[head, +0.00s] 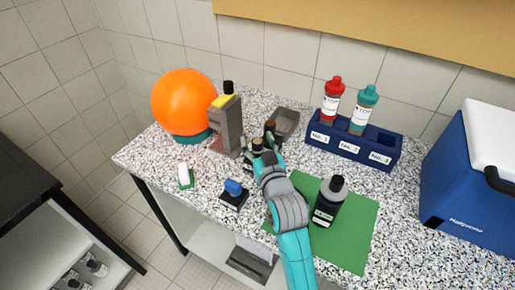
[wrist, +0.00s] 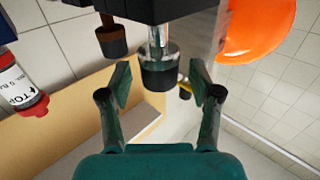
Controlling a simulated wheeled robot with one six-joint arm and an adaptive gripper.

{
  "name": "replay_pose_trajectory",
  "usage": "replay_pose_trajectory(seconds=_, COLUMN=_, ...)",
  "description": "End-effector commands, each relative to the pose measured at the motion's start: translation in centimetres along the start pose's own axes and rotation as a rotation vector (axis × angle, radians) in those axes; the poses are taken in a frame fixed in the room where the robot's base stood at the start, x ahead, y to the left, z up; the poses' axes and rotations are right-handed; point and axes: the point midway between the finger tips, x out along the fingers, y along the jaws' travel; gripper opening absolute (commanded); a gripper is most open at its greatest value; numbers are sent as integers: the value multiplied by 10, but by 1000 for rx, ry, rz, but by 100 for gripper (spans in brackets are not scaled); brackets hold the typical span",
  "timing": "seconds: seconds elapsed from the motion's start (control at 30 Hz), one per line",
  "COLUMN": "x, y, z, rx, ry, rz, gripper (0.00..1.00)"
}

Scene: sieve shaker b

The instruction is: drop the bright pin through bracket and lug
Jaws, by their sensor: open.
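The bright pin (wrist: 157,38) is a shiny metal shank with a black knob, rising from a dark block. The wrist view is upside down, so its knob points down there. In the head view its black knob (head: 257,143) shows just beyond my gripper (head: 264,158). In the wrist view my gripper (wrist: 160,90) is open, with one finger on each side of the knob and a gap on both sides. A grey upright (head: 228,130) with a yellow part and black knob stands to the left. I cannot make out bracket and lug holes.
An orange ball (head: 184,100) is behind the upright. A second dark knob (head: 270,128) and grey tray (head: 286,121) are close by. A black bottle (head: 326,203) stands on a green mat (head: 353,240). A blue rack (head: 351,152) and cooler (head: 468,190) are right; a blue-handled stamp (head: 233,190) is in front.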

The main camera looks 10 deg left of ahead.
Motion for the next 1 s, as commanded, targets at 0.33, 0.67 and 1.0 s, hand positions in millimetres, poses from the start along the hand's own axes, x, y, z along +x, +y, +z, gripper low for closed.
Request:
replay_pose_trajectory(seconds=0.33, x=2, y=0, z=0, rx=0, ry=1, rz=0, gripper=43)
replay_pose_trajectory(seconds=0.67, x=2, y=0, z=0, rx=0, ry=1, rz=0, gripper=0)
replay_pose_trajectory(seconds=1.0, x=2, y=0, z=-26, rx=0, ry=6, rz=0, gripper=0)
